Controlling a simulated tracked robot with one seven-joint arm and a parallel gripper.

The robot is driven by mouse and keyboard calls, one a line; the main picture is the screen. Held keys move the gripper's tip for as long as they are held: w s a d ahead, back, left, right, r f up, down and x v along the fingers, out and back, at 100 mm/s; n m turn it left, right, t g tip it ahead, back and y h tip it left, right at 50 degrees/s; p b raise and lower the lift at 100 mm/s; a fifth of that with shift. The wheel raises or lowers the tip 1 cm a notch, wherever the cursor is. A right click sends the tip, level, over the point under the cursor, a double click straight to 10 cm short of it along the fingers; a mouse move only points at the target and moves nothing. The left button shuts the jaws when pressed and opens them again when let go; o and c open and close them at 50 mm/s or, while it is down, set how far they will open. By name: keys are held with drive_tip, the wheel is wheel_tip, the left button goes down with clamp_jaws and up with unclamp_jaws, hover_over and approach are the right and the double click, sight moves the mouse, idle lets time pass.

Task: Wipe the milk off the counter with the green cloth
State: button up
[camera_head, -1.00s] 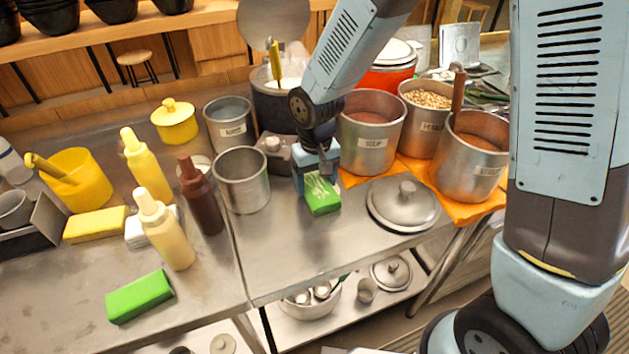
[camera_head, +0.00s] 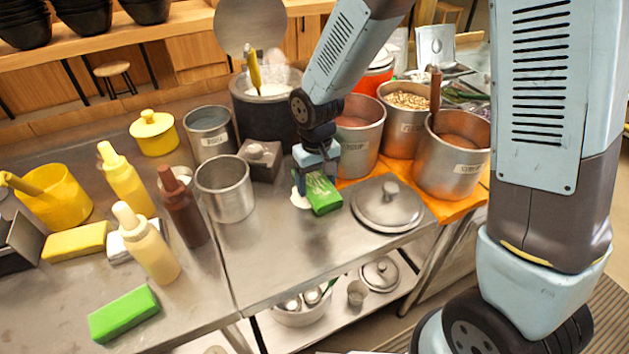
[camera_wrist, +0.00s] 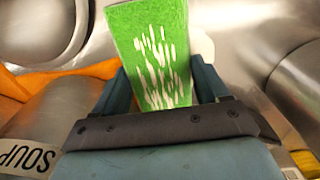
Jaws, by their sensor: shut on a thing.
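A green cloth (camera_head: 324,198), a folded block with white streaks on it, is held in my gripper (camera_head: 316,176) at the steel counter (camera_head: 280,250). My gripper is shut on it, and the wrist view shows the cloth (camera_wrist: 152,55) between the two fingers (camera_wrist: 160,88). A white patch of milk (camera_head: 299,199) lies on the counter just left of the cloth. Part of it is hidden by the cloth and gripper. A second green block (camera_head: 124,313) lies at the front left of the counter.
A steel lid (camera_head: 387,207) lies close to the right of the cloth. An empty steel pot (camera_head: 225,190) stands to the left, and a soup pot (camera_head: 360,137) stands behind on an orange cloth (camera_head: 447,209). The counter in front is clear.

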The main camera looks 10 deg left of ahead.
idle(0.3)
drive_tip(key=shift+s+a, duration=0.45)
drive_tip(key=shift+a, duration=0.25)
drive_tip(key=shift+s+a, duration=0.45)
drive_tip(key=shift+a, duration=0.3)
drive_tip(key=shift+s+a, duration=0.45)
drive_tip(key=shift+a, duration=0.25)
drive_tip(key=shift+w+d, duration=0.45)
drive_tip(key=shift+d, duration=0.25)
drive_tip(key=shift+w+d, duration=0.45)
drive_tip(key=shift+d, duration=0.3)
drive_tip(key=shift+w+d, duration=0.45)
drive_tip(key=shift+d, duration=0.25)
drive_tip(key=shift+r, duration=4)
